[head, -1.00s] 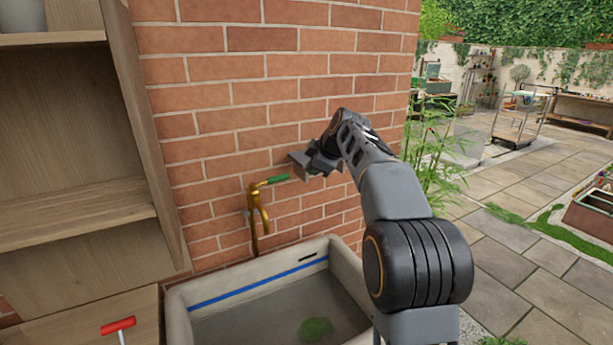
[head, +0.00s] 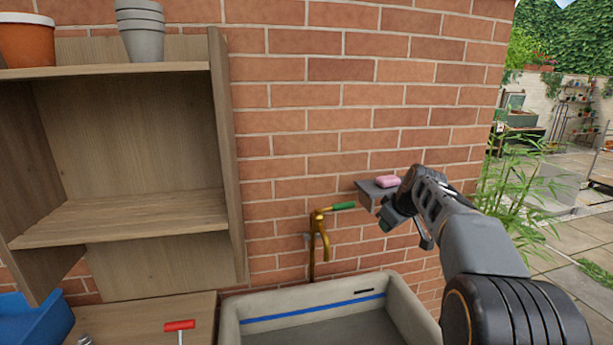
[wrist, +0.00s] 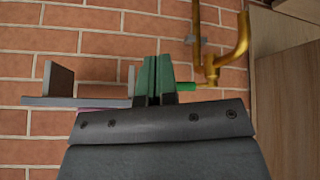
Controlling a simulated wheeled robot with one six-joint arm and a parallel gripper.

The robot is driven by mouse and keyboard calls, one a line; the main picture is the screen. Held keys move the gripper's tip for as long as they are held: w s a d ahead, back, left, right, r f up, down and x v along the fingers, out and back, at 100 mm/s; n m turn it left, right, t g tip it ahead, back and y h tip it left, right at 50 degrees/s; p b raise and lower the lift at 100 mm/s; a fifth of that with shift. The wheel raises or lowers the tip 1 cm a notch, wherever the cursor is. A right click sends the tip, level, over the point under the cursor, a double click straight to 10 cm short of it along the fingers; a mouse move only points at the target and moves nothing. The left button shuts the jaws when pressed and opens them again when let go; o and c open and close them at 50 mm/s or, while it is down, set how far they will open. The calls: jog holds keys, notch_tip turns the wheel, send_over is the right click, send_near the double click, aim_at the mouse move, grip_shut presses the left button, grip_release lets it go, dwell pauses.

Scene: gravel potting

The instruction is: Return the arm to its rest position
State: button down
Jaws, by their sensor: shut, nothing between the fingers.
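My arm is bent, with my gripper (head: 392,214) raised in front of the brick wall, to the right of the brass tap (head: 319,238). In the wrist view the green-padded fingers of my gripper (wrist: 152,76) are together with nothing between them. The tap's green handle (head: 343,206) points right towards my gripper. In the wrist view the handle (wrist: 187,86) shows just right of the fingers; I cannot tell how large the gap is. The fingertips are mostly hidden in the head view.
A small grey wall ledge (head: 368,194) with pink soap (head: 388,181) is close beside my gripper. A stone sink (head: 408,303) stands below. A wooden shelf unit (head: 226,150) is at left. Bamboo (head: 513,185) and open paving are at right.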

jog(key=s+a+f+m, duration=0.2)
jog(key=s+f, duration=0.1)
jog(key=s, duration=0.7)
jog(key=s+a+f+m+g+h, duration=0.1)
jog(key=s+f, duration=0.3)
jog(key=s, duration=0.6)
jog(key=s+a+f+m+g+h, duration=0.1)
jog(key=s+a+f+m, duration=0.2)
jog(key=s, duration=0.7)
jog(key=shift+a+f+m, duration=0.25)
jog(key=shift+f+m, duration=0.05)
jog(key=shift+f, duration=0.45)
